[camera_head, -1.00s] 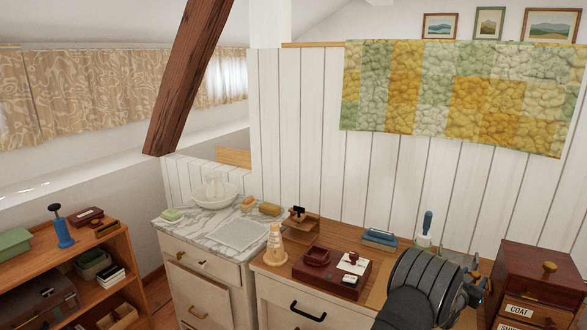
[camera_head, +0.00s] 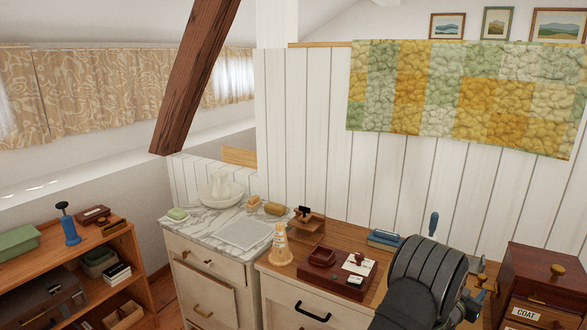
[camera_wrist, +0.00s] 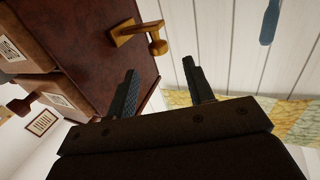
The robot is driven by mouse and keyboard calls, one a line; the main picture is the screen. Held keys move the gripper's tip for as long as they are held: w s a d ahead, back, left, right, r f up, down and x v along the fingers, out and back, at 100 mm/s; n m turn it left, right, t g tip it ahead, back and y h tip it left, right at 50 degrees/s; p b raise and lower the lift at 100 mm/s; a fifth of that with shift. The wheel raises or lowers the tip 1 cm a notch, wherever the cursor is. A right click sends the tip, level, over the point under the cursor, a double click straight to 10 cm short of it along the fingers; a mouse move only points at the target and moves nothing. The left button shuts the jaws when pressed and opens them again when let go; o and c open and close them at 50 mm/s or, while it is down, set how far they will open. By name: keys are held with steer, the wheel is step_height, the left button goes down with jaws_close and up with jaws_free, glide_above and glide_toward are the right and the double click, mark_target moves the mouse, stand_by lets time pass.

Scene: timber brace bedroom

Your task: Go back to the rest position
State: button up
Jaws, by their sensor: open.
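My gripper (camera_wrist: 160,66) is open in the wrist view, with its two dark fingers apart and nothing between them. Beyond the fingers are a dark red-brown wooden cabinet (camera_wrist: 95,35) with a wooden knob and white plank wall (camera_wrist: 215,40). In the camera_head view my dark arm rises at the lower right over the wooden desk top (camera_head: 345,238). It hides most of the gripper there, just left of the labelled drawer cabinet (camera_head: 540,265). No contact between the fingers and the cabinet can be made out.
On the desk stand a dark red box with stamps (camera_head: 335,275), a cone-shaped wooden piece (camera_head: 280,245), blue books (camera_head: 383,238) and a blue-handled tool (camera_head: 434,222) close behind my arm. A marble-topped washstand (camera_head: 205,232) and a shelf (camera_head: 125,245) are at left.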

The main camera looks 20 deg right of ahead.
steer(key=v, duration=1.1)
steer(key=x, duration=1.7)
steer(key=shift+d, duration=0.2)
glide_toward(480, 279)
steer(key=s+d+v, duration=0.1)
steer(key=s+v, duration=0.1)
steer(key=v, duration=1)
steer(key=shift+w+d+m+y, duration=0.1)
steer(key=shift+w+m+y, duration=0.2)
steer(key=shift+w, duration=0.2)
steer(key=shift+o, duration=0.2)
